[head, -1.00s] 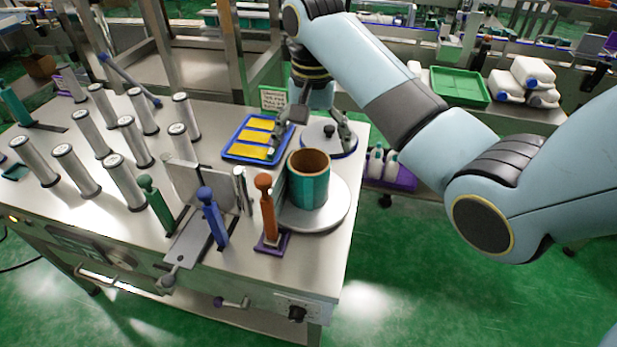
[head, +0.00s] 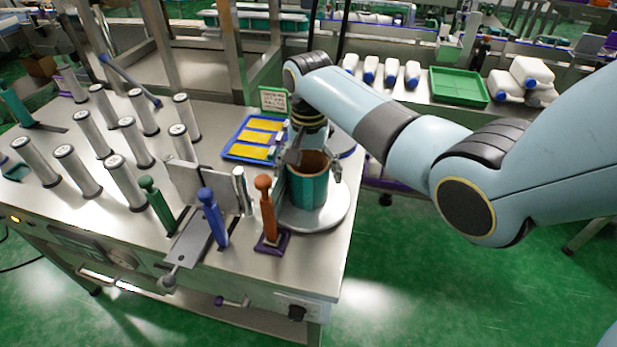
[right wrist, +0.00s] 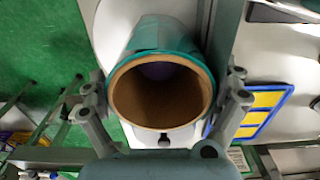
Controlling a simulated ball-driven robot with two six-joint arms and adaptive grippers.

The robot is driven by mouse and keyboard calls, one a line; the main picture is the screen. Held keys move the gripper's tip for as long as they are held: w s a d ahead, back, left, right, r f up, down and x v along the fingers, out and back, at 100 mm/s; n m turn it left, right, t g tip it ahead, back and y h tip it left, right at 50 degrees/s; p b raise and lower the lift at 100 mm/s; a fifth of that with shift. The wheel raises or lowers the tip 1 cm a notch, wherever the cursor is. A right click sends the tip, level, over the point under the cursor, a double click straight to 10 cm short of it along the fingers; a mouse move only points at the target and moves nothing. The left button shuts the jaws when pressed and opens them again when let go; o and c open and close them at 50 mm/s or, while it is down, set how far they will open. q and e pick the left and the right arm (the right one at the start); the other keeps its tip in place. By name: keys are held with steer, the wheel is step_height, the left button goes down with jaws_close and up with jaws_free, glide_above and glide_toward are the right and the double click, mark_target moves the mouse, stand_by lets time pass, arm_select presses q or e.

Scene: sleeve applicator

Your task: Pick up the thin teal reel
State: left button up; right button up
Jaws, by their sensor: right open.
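The teal reel (head: 307,184) is a short teal roll on a brown hollow core. It stands upright on a round grey plate (head: 325,217) at the right front of the machine's table. In the right wrist view the reel (right wrist: 150,47) is seen from above, its open core facing the camera. My right gripper (head: 314,170) is open, above and around the reel's top. In the right wrist view one finger of the right gripper (right wrist: 162,92) is on each side of the reel's rim; contact cannot be told. My left gripper is not in view.
An orange-handled post (head: 266,208) stands close left of the reel, with a blue-handled post (head: 212,217) beyond it. A blue tray with yellow strips (head: 231,154) lies behind. Several grey rollers (head: 125,182) stand on the left. Right of the table is open floor.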

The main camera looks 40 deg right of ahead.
steer(key=c, duration=1.1)
steer(key=shift+r, duration=0.1)
